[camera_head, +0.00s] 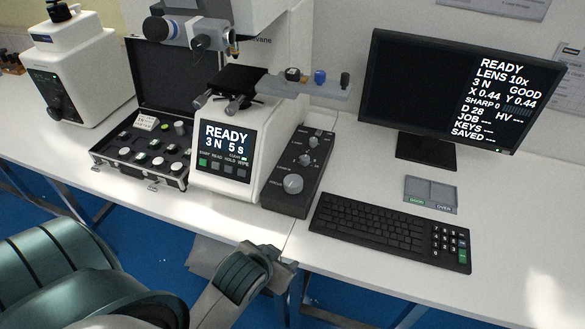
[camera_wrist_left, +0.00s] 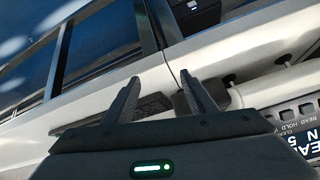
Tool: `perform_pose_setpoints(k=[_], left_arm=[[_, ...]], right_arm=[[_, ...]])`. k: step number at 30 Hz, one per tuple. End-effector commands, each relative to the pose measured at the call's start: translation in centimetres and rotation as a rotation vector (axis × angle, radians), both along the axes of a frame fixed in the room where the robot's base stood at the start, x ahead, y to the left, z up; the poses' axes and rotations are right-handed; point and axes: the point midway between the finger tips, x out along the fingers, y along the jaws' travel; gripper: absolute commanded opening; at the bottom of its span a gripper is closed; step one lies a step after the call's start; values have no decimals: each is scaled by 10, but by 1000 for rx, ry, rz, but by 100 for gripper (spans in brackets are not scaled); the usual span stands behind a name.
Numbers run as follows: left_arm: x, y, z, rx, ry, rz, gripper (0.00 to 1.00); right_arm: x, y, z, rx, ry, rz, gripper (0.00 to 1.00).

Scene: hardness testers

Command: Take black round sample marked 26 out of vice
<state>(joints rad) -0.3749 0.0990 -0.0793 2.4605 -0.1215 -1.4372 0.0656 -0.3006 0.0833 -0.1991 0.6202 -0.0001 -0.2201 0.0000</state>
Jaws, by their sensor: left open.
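I cannot pick out the vice or a black round sample marked 26 for certain. On the hardness tester (camera_head: 228,140), a black stage plate (camera_head: 238,79) with micrometer knobs sits below the lens turret. Beside it, a grey shelf (camera_head: 315,90) carries a small dark round piece (camera_head: 292,74), a blue piece (camera_head: 320,77) and another dark piece (camera_head: 345,80); no marking is readable. My left arm reaches in from the lower left, its gripper low in front of the table edge, well away from the stage. In the left wrist view the left gripper (camera_wrist_left: 161,88) is open with nothing between its fingers. My right gripper is not in view.
An open black case (camera_head: 142,180) with several samples lies left of the tester. A control box (camera_head: 298,172), keyboard (camera_head: 385,228), grey two-part tray (camera_head: 431,194) and monitor (camera_head: 430,90) stand to the right. A white machine (camera_head: 75,70) is at far left. The right front tabletop is clear.

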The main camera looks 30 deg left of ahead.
Motion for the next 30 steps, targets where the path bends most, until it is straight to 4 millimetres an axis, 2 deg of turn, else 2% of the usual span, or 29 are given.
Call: perform_pose_setpoints(k=[1, 5, 8, 9, 12, 15, 18, 22, 30], left_arm=[[20, 6, 21, 7, -67, 24, 51], [67, 24, 77, 27, -242, 92, 51], [105, 41, 131, 44, -405, 153, 51], [118, 48, 155, 49, -474, 177, 51], [145, 65, 215, 62, -638, 237, 51], [159, 78, 264, 71, -768, 285, 51], [166, 87, 297, 76, -857, 316, 51], [168, 93, 320, 79, -915, 338, 51], [169, 94, 323, 80, -924, 342, 51]], right_arm=[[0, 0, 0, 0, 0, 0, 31], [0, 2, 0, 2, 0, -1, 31], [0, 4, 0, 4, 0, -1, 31], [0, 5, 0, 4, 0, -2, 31], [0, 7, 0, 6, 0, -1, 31], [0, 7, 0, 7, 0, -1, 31], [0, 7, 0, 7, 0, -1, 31], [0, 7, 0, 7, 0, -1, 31], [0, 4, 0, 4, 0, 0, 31]])
